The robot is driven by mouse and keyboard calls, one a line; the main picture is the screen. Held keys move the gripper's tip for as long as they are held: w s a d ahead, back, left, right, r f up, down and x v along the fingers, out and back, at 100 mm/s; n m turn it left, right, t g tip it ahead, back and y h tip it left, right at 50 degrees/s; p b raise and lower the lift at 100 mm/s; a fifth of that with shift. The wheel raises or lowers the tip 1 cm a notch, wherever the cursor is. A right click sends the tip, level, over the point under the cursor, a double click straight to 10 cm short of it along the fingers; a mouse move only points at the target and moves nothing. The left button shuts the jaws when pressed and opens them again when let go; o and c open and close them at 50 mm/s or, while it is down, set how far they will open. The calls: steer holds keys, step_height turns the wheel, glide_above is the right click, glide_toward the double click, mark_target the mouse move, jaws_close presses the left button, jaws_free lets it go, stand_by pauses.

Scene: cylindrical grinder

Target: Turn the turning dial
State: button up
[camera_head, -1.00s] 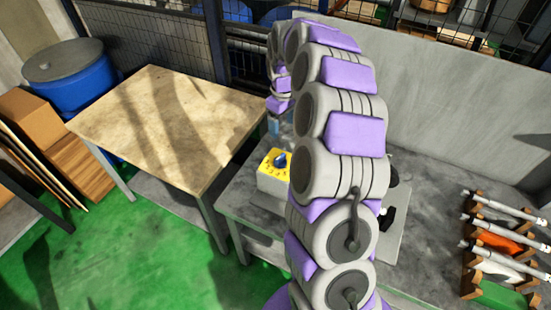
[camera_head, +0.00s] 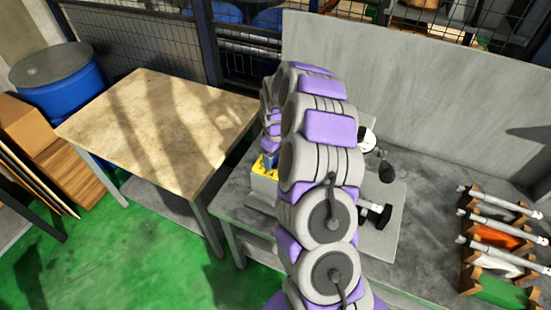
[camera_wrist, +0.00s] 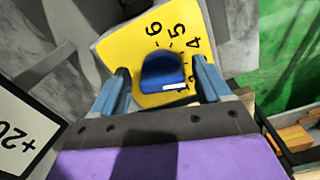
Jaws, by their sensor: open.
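The turning dial (camera_wrist: 162,72) is a blue knob with a white mark on a yellow face (camera_wrist: 130,48) printed with black numbers, of which 4, 5 and 6 are readable. My gripper (camera_wrist: 162,88) is open in the wrist view, with one blue finger on each side of the knob. I cannot tell whether the fingers touch it. In the head view the yellow-topped dial box (camera_head: 262,169) shows only in part at the left of my arm. My arm hides the knob, and the fingertips are hard to make out there.
The box stands on a grey workbench (camera_head: 235,208) with a grey back panel (camera_head: 430,90). Black-handled parts (camera_head: 378,213) sit right of my arm. A rack of rods (camera_head: 500,235) is at the far right. A wooden table (camera_head: 150,125) stands left, its top clear.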

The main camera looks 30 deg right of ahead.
steer(key=shift+f, duration=0.25)
steer(key=c, duration=1)
steer(key=shift+o, duration=0.2)
steer(key=n+p, duration=0.1)
steer(key=n, duration=0.1)
steer(key=shift+r+n+p, duration=0.1)
steer(key=shift+n+p, duration=0.2)
steer(key=shift+n, duration=0.1)
steer(key=shift+w+d+n+p, duration=0.1)
steer(key=shift+n+p, duration=0.4)
steer(key=shift+n, duration=1)
